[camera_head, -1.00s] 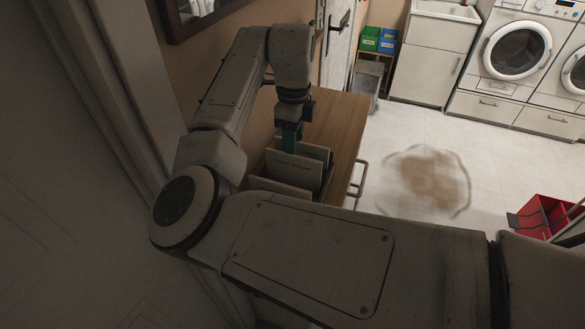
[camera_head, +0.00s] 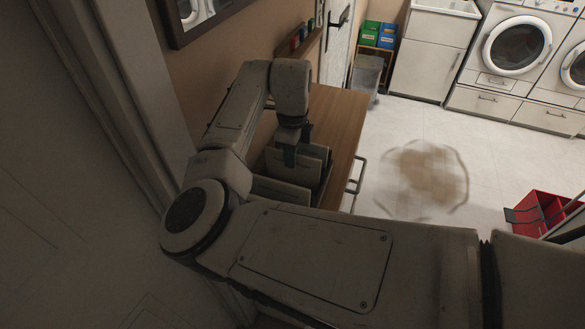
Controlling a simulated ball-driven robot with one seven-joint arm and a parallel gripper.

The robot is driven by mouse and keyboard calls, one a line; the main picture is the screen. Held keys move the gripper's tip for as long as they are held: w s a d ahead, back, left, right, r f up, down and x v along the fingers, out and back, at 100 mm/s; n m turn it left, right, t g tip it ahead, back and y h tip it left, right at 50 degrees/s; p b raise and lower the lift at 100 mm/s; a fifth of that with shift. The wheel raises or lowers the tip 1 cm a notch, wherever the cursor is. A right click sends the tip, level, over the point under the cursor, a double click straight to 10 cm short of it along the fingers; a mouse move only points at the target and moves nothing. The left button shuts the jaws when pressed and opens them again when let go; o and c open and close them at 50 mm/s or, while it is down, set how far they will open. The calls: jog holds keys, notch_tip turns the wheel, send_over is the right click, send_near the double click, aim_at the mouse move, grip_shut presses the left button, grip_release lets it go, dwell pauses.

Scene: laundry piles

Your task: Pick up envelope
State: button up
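Pale envelopes (camera_head: 297,168) stand upright in a dark holder (camera_head: 324,184) on a wooden cabinet top. My gripper (camera_head: 290,158) points down at the top edge of the envelopes. My forearm and large arm links hide the lower left of the holder and part of the cabinet.
The wooden cabinet (camera_head: 337,118) stands against the left wall, with a handle on its right side. A dark-framed mirror (camera_head: 180,30) hangs above. A grey bin (camera_head: 367,75) and washing machines are at the back. A blurred round brown pile (camera_head: 428,178) is on the open floor.

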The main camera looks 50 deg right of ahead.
grip_shut()
jog(key=shift+r, duration=0.1)
notch_tip(320, 180, up, 10)
jog(key=shift+f+b, duration=0.1)
jog(key=shift+b, duration=1)
